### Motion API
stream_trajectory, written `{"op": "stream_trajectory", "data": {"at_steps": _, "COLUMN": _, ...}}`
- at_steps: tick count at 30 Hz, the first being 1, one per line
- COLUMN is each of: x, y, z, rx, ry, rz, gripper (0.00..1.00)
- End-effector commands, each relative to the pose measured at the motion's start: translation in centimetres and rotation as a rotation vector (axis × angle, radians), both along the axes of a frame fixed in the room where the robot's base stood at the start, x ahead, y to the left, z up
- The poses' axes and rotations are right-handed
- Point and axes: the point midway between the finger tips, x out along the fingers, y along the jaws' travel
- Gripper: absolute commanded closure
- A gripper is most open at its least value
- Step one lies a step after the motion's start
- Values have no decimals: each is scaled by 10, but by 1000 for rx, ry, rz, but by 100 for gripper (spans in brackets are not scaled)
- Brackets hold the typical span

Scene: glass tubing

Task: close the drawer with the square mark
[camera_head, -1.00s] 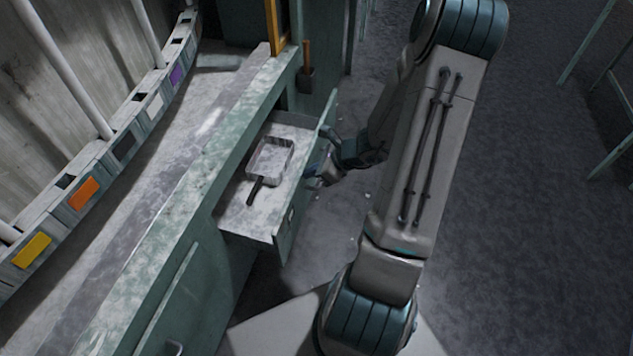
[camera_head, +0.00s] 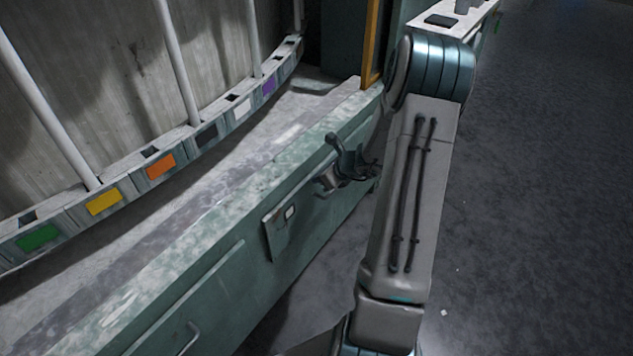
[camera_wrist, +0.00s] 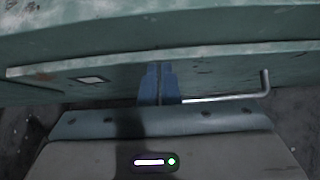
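The drawer with the white square mark (camera_head: 290,212) has its green front (camera_head: 276,238) up against the cabinet, or very nearly so. Its inside is out of sight, and I cannot tell if a thin gap is left. In the wrist view the same drawer front (camera_wrist: 115,78) spans the picture, with the square mark (camera_wrist: 91,80) at left and a bar handle (camera_wrist: 235,97) at right. My gripper (camera_head: 326,182) is at the drawer front. In the wrist view its two blue fingers (camera_wrist: 158,72) are together with nothing between them, tips at or touching the front.
The green worktop (camera_head: 215,215) runs above the drawer. Another front with a handle (camera_head: 190,338) is nearer at lower left. A curved rail with coloured labels (camera_head: 160,166) lies behind. An orange post (camera_head: 371,40) stands beyond. Floor at right is open.

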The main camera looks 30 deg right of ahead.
Motion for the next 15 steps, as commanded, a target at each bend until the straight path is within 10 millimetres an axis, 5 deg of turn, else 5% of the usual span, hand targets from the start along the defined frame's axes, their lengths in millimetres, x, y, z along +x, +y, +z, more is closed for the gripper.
{"op": "stream_trajectory", "data": {"at_steps": 15, "x": 4, "y": 8, "z": 3, "rx": 4, "ry": -12, "rz": 18, "gripper": 100}}
